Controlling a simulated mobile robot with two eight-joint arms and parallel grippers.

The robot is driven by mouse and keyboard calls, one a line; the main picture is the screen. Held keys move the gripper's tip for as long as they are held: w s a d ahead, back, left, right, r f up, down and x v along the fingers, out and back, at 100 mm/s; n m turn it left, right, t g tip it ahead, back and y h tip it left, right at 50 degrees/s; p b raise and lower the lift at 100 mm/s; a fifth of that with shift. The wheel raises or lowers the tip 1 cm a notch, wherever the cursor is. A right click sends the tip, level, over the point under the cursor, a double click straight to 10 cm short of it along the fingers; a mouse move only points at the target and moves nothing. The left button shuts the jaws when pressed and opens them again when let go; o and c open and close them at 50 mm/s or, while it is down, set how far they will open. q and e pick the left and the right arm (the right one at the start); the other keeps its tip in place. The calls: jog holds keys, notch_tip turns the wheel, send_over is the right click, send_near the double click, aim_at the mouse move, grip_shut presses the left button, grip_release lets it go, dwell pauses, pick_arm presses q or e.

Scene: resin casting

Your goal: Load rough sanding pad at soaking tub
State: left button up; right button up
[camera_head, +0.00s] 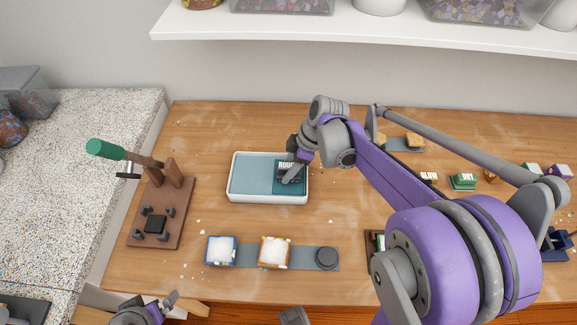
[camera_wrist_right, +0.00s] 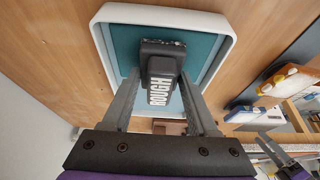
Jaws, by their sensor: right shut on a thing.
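The soaking tub (camera_head: 262,199) is a white rectangular tray with a blue inside, standing mid-table. Its right part looks darker teal in the head view. My right gripper (camera_head: 291,176) is over the tub's right part, shut on the rough sanding pad (camera_head: 287,165), a dark block labelled ROUGH. In the right wrist view the pad (camera_wrist_right: 162,68) sits between my two fingers (camera_wrist_right: 160,92), against the tub's teal inside (camera_wrist_right: 122,40). I cannot tell whether it touches the bottom. My left gripper (camera_head: 158,307) is at the bottom left edge, partly cut off, away from the tub.
A brown press with a green handle (camera_head: 105,150) stands left of the tub. In front, a grey strip (camera_head: 247,257) holds two white-filled moulds and a dark round piece. A green block labelled WET or similar (camera_head: 462,182) stands right. A white shelf (camera_head: 350,25) hangs above the back.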

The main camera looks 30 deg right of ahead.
aim_at(281, 165)
jog(key=shift+f, duration=0.4)
dwell(1.0)
jog(key=shift+r, duration=0.1)
jog(key=shift+r+p, duration=2.35)
jog(key=shift+r, duration=1.1)
jog(key=shift+s+f, duration=0.1)
